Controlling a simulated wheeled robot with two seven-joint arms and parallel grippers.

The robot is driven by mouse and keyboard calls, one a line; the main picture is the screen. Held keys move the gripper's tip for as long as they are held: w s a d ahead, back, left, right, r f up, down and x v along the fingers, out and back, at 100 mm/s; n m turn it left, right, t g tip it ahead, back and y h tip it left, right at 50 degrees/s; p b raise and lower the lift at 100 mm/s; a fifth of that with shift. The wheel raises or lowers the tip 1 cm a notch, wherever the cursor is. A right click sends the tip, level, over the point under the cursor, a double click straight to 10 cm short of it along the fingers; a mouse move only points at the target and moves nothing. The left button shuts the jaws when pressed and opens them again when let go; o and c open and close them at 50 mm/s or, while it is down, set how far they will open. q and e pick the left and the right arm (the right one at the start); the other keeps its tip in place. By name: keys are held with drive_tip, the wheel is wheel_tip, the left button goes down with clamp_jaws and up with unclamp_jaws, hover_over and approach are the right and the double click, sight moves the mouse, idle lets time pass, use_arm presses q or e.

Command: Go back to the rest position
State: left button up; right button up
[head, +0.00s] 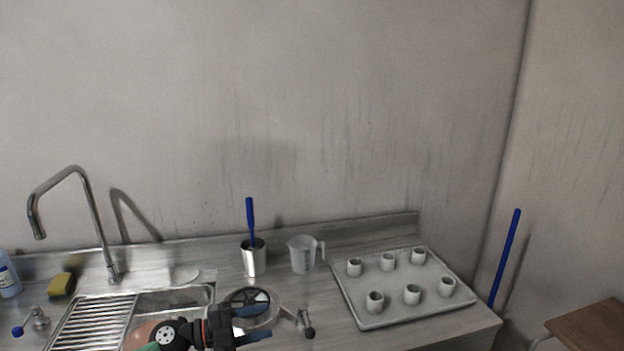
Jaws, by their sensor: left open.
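My left gripper (254,325) shows at the bottom of the head view, left of centre, over the counter just right of the sink. Its dark fingers with blue tips point right, and they are open with nothing seen between them. Part of my left arm, dark with a red ring, shows at the bottom edge. A round metal thing with a dark spoked top (252,304) lies close behind the gripper; I cannot tell whether they touch. My right gripper is not in view.
A grey tray (352,308) with several small white cups stands on the right of the counter. A metal cup (254,260) with a blue-handled tool and a clear measuring jug (301,254) stand at the back. A faucet (98,225) rises by the sink (172,300). A sponge (61,286) lies left.

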use_arm(q)
drive_tip(key=s+a+f+n+t+y, duration=0.45)
drive_tip(key=n+y, duration=0.45)
drive_tip(key=n, duration=0.3)
drive_tip(key=s+a+f+n+t+y, duration=0.3)
drive_tip(key=a+f+n+t+y, duration=0.25)
drive_tip(key=n+y, duration=0.55)
drive_tip(key=s+f+n+g+h, duration=0.15)
drive_tip(key=s+f+g, duration=0.45)
drive_tip(key=s, duration=0.6)
drive_tip(key=s+f+n+g+h, duration=0.1)
drive_tip(key=s+f+n+g, duration=0.1)
drive_tip(key=s+f+g, duration=0.7)
drive_tip(key=s+d+f, duration=0.1)
drive_tip(key=s+f, duration=0.1)
drive_tip(key=f, duration=1.2)
drive_tip(key=s+d+f, duration=0.1)
drive_tip(key=s+f, duration=0.2)
drive_tip(key=f, duration=1.2)
drive_tip(key=s+d+f+t, duration=0.1)
drive_tip(key=s+f, duration=0.2)
drive_tip(key=f, duration=1.1)
drive_tip(key=shift+d+f+h, duration=0.2)
drive_tip(key=shift+d+h, duration=0.05)
drive_tip(key=shift+h, duration=0.1)
